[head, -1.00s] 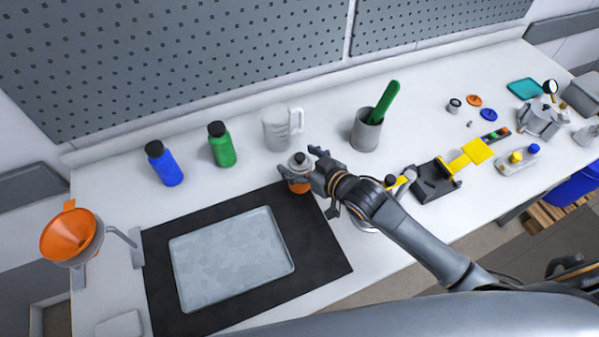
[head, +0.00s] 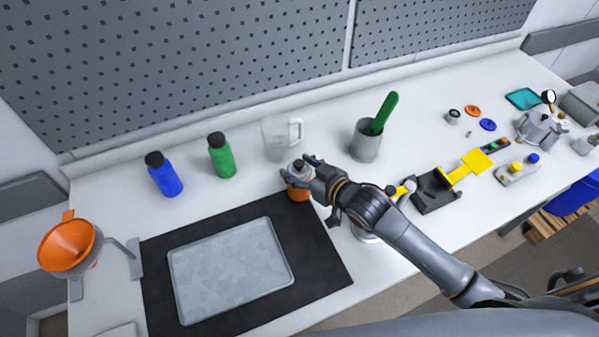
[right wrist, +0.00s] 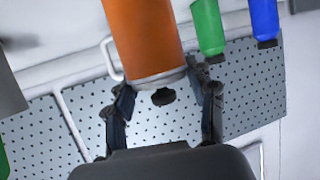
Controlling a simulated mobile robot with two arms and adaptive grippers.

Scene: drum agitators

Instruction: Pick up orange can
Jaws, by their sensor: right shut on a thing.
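The orange can (head: 299,192) has a grey top with a dark cap and stands upright near the top right corner of the black mat. My right gripper (head: 299,174) reaches it from the right, with its fingers around the can's upper part. In the right wrist view the can (right wrist: 143,38) fills the top middle, and the gripper (right wrist: 165,92) is shut on its grey capped end. Whether the can's base touches the surface is hard to tell. My left gripper is not in view.
A metal tray (head: 230,268) lies on the black mat (head: 325,262). Blue (head: 165,175) and green (head: 222,156) bottles and a clear jug (head: 278,140) stand behind. A grey cup (head: 366,141) and a yellow-black device (head: 434,190) are to the right. An orange funnel (head: 67,243) is at left.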

